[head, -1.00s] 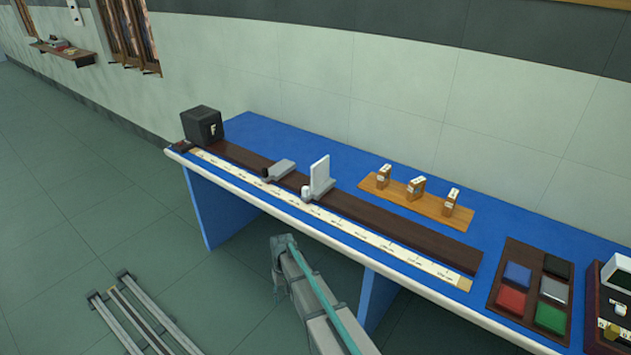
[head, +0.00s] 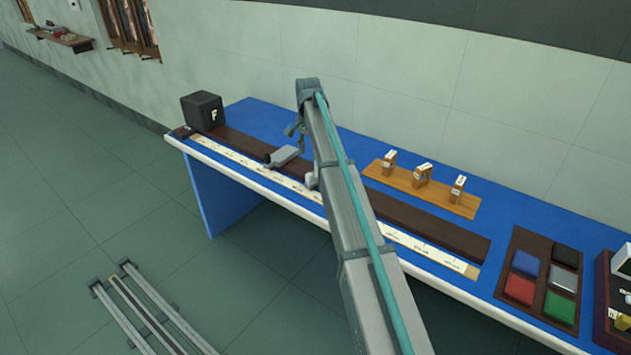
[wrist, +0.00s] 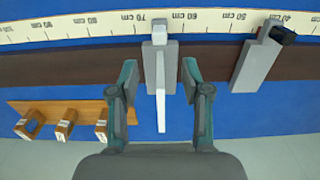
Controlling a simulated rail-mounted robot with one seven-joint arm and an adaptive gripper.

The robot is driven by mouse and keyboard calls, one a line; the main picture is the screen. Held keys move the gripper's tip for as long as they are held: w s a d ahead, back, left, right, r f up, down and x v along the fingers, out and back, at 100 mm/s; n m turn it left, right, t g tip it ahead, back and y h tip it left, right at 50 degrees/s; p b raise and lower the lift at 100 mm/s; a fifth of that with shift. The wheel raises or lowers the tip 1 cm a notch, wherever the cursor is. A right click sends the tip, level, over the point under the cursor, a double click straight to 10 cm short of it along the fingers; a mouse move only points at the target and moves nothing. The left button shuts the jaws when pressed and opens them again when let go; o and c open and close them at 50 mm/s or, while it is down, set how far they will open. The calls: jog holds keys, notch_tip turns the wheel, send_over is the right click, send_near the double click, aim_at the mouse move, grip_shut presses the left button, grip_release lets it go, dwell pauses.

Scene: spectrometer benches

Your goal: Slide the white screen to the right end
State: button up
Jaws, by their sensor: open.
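The white screen (wrist: 160,78) stands upright on a grey carriage (wrist: 148,62) on the dark rail (wrist: 210,55), near the 65 cm region of the scale. In the wrist view it lies between the two fingers of my gripper (wrist: 159,76), which are apart with visible gaps to either side. In the head view my arm hides the screen. Only the carriage's pale front knob (head: 311,180) shows beside the arm, and my gripper (head: 293,129) is partly visible above the rail.
A grey slider with a dark front (head: 283,156) sits left of the screen, and a black box marked F (head: 202,112) stands at the rail's left end. The rail (head: 430,232) is clear toward its right end. A wooden rack with several blocks (head: 405,183) lies behind.

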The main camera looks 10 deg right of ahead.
aim_at(309, 174)
notch_tip(309, 174, down, 11)
jog(key=p, duration=0.2)
jog(key=shift+r+p, duration=0.15)
jog(key=shift+p, duration=0.2)
grip_shut()
dwell(0.3)
